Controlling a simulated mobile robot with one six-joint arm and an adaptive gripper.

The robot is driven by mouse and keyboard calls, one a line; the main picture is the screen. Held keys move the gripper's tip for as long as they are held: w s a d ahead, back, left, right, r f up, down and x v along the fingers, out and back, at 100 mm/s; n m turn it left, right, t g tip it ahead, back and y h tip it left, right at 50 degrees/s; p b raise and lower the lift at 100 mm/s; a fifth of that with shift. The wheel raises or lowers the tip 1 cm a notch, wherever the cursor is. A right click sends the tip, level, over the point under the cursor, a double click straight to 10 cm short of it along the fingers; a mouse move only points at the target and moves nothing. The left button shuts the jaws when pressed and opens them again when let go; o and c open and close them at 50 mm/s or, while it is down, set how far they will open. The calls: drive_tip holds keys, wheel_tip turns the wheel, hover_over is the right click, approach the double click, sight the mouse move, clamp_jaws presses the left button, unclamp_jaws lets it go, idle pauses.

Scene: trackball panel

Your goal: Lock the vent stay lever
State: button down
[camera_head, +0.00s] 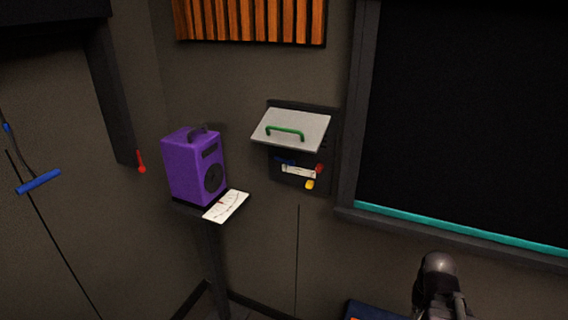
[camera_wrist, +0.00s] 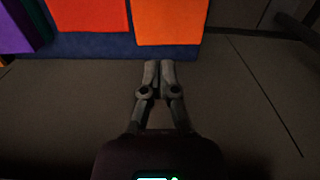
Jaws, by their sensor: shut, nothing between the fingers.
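A grey flap (camera_head: 291,131) with a green handle (camera_head: 285,132) stands tilted outward over a dark wall box (camera_head: 325,150). Under it are a white strip (camera_head: 298,172), a red knob (camera_head: 319,168), a yellow knob (camera_head: 309,184) and a small blue part. I cannot tell which part, if any, is the vent stay lever. A separate small red lever (camera_head: 141,162) hangs on the left wall. My gripper (camera_wrist: 159,66) is shut and empty in the wrist view, pointing toward coloured blocks, away from the wall box. My dark arm shows at the lower right of the head view.
A purple speaker (camera_head: 195,167) and a paper card (camera_head: 227,206) rest on a narrow stand left of the box. A blue handle (camera_head: 38,181) is at far left. A dark window with a teal strip (camera_head: 450,226) is at right. Red (camera_wrist: 88,14) and orange (camera_wrist: 170,22) blocks are ahead of the fingers.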

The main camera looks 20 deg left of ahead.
idle(0.3)
drive_tip(key=c, duration=0.8)
unclamp_jaws()
drive_tip(key=shift+o, duration=0.6)
drive_tip(key=shift+w+a, duration=0.1)
drive_tip(key=shift+w, duration=0.15)
drive_tip(key=w+a+r+n+t+h+p, duration=0.1)
drive_tip(key=w+a+r+n+t+h, duration=0.25)
drive_tip(key=w+a, duration=0.55)
drive_tip(key=w+a+r+n+t+h, duration=0.3)
drive_tip(key=w+a+r+n+t, duration=0.15)
drive_tip(key=w+a, duration=0.4)
drive_tip(key=a+r+n+t+y, duration=0.2)
drive_tip(key=a+r+n+t, duration=0.2)
drive_tip(key=a, duration=1.1)
drive_tip(key=a+r+n+t+y+p, duration=0.1)
drive_tip(key=a+r+n+t+y, duration=0.2)
drive_tip(key=a, duration=1.3)
wheel_tip(320, 180, up, 6)
drive_tip(key=n+t, duration=0.2)
drive_tip(key=shift+f+t, duration=0.25)
drive_tip(key=shift+t, duration=0.15)
